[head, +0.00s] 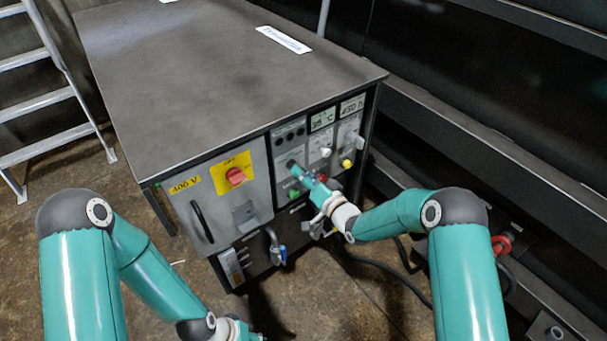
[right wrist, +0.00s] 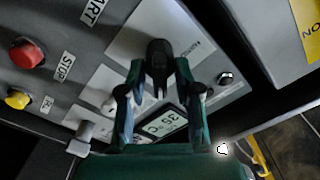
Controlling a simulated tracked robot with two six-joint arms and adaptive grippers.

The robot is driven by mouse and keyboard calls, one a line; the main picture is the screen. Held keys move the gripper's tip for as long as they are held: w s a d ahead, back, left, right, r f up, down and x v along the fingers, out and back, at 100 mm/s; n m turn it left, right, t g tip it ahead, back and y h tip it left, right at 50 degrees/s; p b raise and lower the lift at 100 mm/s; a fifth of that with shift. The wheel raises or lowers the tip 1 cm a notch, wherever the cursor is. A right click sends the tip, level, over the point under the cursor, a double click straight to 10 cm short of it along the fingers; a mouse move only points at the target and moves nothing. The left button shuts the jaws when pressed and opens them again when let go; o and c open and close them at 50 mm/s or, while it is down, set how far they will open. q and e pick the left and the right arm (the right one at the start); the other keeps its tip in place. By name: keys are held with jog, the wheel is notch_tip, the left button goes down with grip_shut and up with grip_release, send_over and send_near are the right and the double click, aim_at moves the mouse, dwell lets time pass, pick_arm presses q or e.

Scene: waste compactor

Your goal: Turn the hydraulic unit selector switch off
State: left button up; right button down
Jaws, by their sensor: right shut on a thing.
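The hydraulic unit (head: 230,75) is a grey cabinet with a control panel on its front right. My right gripper (head: 297,170) is at this panel, below the row of dark sockets. In the right wrist view, its fingers (right wrist: 158,76) are closed around a black selector switch (right wrist: 158,58) on a light plate. The plate's lettering is too small to read. In the head view the gripper largely hides this switch.
A red rotary switch on a yellow plate (head: 236,176) is on the 400 V door. Red (right wrist: 27,55) and yellow (right wrist: 18,99) push buttons and a temperature display (right wrist: 163,121) are near the gripper. A ladder (head: 45,90) stands at left. Dark beams run along the right.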

jog(key=shift+f, duration=0.1)
jog(key=shift+f+n+b, duration=0.15)
jog(key=shift+n+b, duration=0.45)
jog(key=shift+b, duration=0.4)
jog(key=n+b, duration=0.5)
jog(key=b, duration=0.4)
jog(key=shift+a+n, duration=0.1)
jog(key=shift+n, duration=0.3)
jog(key=shift+s+r+n+b, duration=0.1)
jog(key=shift+r+n+b, duration=0.15)
jog(key=shift+n+b, duration=0.8)
jog(key=c, duration=1.2)
grip_release()
